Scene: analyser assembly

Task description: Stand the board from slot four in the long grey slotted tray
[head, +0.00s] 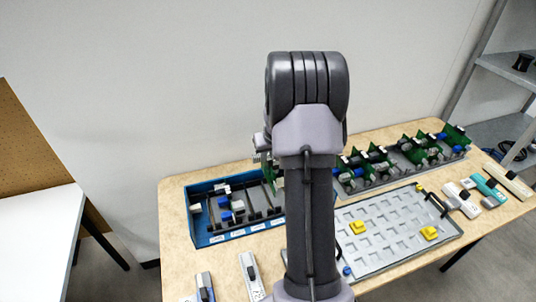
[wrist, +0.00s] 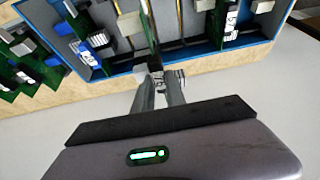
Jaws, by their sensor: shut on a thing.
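My gripper (wrist: 157,80) is shut on a green board (wrist: 149,38), seen nearly edge-on in the wrist view. In the head view part of this board (head: 277,174) shows just left of my arm, at the right end of the blue slotted box (head: 204,240).
A light grey dimpled tray (head: 385,262) with yellow pieces (head: 430,233) lies in front of the long tray. Several small devices (head: 462,199) lie at the table's right, and others (head: 250,275) at the front left. A wall is close behind the table.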

